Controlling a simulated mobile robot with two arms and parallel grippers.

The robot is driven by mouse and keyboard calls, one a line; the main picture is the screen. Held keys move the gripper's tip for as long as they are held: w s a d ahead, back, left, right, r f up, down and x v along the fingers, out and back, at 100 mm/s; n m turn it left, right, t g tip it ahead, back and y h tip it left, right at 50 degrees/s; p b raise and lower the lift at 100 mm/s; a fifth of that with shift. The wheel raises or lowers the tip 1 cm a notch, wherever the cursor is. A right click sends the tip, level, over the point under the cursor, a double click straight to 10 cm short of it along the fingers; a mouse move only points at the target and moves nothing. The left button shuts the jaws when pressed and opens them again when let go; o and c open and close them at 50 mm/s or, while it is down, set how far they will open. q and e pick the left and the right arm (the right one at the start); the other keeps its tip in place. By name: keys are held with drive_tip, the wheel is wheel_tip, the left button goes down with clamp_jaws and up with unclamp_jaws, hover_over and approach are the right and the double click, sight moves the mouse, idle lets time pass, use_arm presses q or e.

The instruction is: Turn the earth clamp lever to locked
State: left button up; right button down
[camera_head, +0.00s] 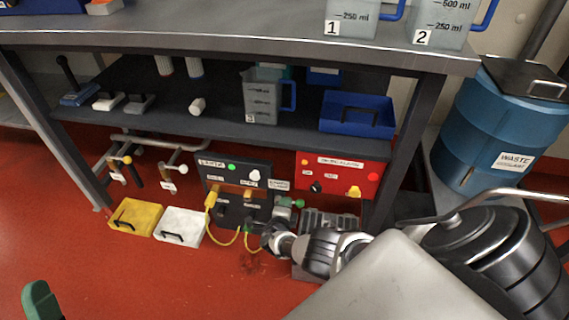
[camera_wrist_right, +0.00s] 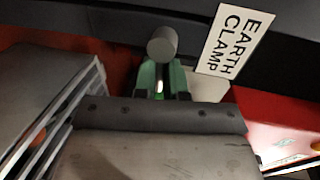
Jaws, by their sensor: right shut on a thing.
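In the wrist view the white EARTH CLAMP label (camera_wrist_right: 235,40) is on the dark panel. A short grey round-ended lever (camera_wrist_right: 162,43) stands out beside the label. My right gripper (camera_wrist_right: 160,80), with green fingers, is shut on the lever; its body hides part of the lever. In the head view my right gripper (camera_head: 296,204) is at the black panel (camera_head: 233,173) under the bench, where the arm hides the panel's lower right part. The lever's position cannot be read clearly there. My left gripper (camera_head: 40,300) shows only a green fingertip at the bottom left.
A red panel (camera_head: 340,175) and a grey ridged block (camera_head: 330,220) flank my right gripper. Yellow cables hang from the black panel. A yellow drawer (camera_head: 137,216) and a white drawer (camera_head: 180,227) lie left. A blue waste drum (camera_head: 500,125) stands right. Red floor is free in front.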

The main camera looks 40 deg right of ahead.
idle(0.4)
drive_tip(key=c, duration=1.2)
unclamp_jaws()
drive_tip(key=shift+a, duration=0.1)
